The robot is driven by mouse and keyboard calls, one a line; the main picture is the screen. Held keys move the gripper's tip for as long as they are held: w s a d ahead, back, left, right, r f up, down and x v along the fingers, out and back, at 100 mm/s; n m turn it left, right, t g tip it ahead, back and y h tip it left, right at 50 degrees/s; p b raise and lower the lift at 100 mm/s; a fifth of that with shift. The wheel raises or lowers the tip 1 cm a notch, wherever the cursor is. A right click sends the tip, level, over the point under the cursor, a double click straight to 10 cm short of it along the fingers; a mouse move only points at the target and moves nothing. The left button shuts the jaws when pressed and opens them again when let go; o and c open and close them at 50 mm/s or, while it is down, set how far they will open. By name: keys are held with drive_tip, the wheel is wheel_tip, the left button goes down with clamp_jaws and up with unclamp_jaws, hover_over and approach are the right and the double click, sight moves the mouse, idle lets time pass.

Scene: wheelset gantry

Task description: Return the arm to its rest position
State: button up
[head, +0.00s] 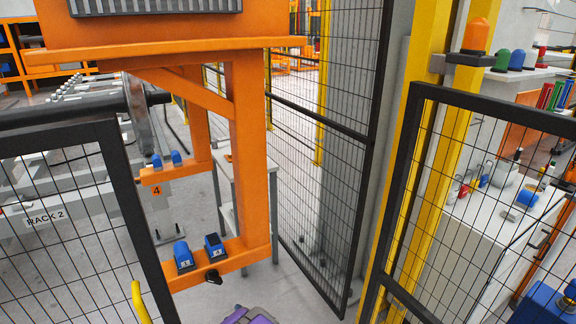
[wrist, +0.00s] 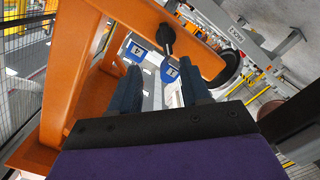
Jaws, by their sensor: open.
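My gripper (wrist: 160,65) is open in the wrist view. Its two dark fingers stand apart with nothing held between them. Beyond the fingertips are two blue blocks with number labels, one on the left (wrist: 136,52) and one on the right (wrist: 169,70). A purple part of my arm shows at the bottom edge of the head view, below that beam. The fingers cannot be made out there.
An orange gantry post (head: 250,150) rises beside the beam. Mesh panels stand at left (head: 75,215) and right (head: 480,190), with an open mesh door (head: 325,150) behind. A black knob (head: 214,277) juts from the beam. A cluttered white bench (head: 480,225) stands at right.

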drive_tip(key=w+d+r+m+g+h, duration=0.25)
drive_tip(key=d+r, duration=0.25)
drive_tip(key=d, duration=0.3)
drive_tip(key=w+d+r+m+g+h, duration=0.1)
drive_tip(key=d+r+m+g+h, duration=0.1)
drive_tip(key=d+r+m+h, duration=0.35)
drive_tip(key=s+d+r+m+g, duration=0.3)
drive_tip(key=s+d+r+g, duration=0.2)
drive_tip(key=s+d+r, duration=0.5)
drive_tip(key=s+d+r+m+g, duration=0.1)
drive_tip(key=s+d+r+g, duration=0.1)
drive_tip(key=s, duration=0.9)
drive_tip(key=s+d+r+m+g, duration=0.1)
drive_tip(key=s+d+r+g, duration=0.2)
drive_tip(key=s, duration=0.8)
drive_tip(key=s+d+r+m+g, duration=0.1)
drive_tip(key=s+d+r+g, duration=0.1)
drive_tip(key=s, duration=0.9)
drive_tip(key=shift+d+r+m, duration=0.4)
drive_tip(key=shift+d+r, duration=0.4)
drive_tip(key=shift+d, duration=0.4)
